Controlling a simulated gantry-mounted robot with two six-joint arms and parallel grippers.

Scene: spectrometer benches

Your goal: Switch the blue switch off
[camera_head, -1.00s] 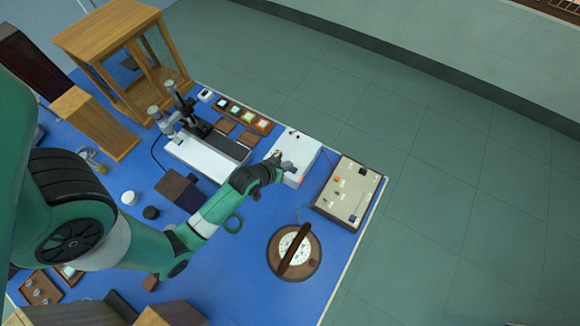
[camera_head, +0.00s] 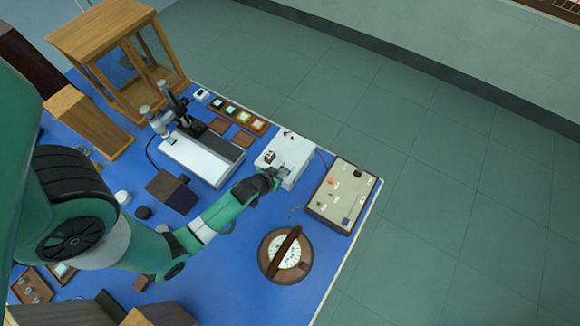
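My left gripper (camera_head: 279,173) is small and dark at the near side of a white box (camera_head: 296,150). Its fingers are too small to tell open from shut, and I cannot tell whether they touch the box. A small dark-and-white fitting (camera_head: 269,157) sits on the box top, left of the gripper. A cream panel (camera_head: 335,203) with a brown rim stands to the right, with small controls, an orange knob (camera_head: 331,183) and a dark block (camera_head: 346,221). I cannot make out for certain which control is the blue switch. My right gripper is not in view.
A round dial with a dark bar (camera_head: 285,255) lies in front of the panel. A white instrument (camera_head: 202,158) and a row of coloured samples (camera_head: 238,116) stand left and behind. A wooden glazed case (camera_head: 118,70) is farther back. Blue tabletop is clear around the dial.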

